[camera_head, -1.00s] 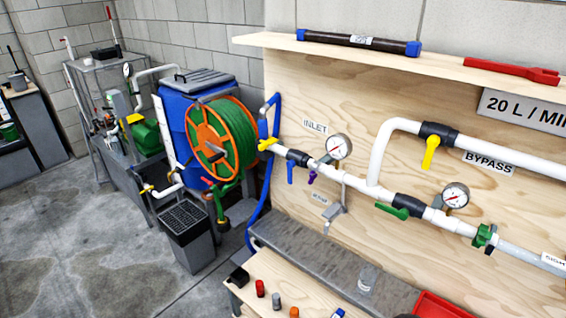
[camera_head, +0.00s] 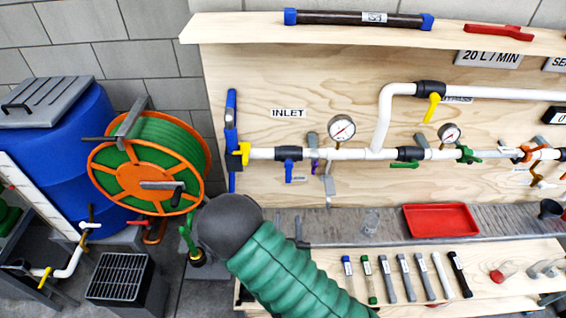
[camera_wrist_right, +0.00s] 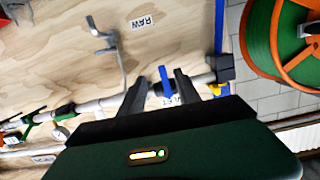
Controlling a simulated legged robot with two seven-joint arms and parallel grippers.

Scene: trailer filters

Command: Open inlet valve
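The inlet valve (camera_head: 288,153) is a black body on the white pipe below the INLET label (camera_head: 289,113). Its blue handle (camera_head: 289,171) hangs straight down, across the pipe. My right forearm, green with a dark round joint, comes in from the bottom. The right gripper's dark fingertips (camera_head: 288,225) show partly past it, below the handle. In the right wrist view, which is turned over, the two fingers (camera_wrist_right: 160,84) are apart, and the blue handle (camera_wrist_right: 165,82) appears in the gap between them. I cannot tell any contact. My left gripper is out of view.
A yellow handle (camera_head: 244,153) sits at the pipe's left end. A pressure gauge (camera_head: 342,129) stands right of the inlet valve. A hose reel (camera_head: 147,177) and blue barrel (camera_head: 60,130) stand at left. Below are a red tray (camera_head: 441,220) and several tubes on the bench.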

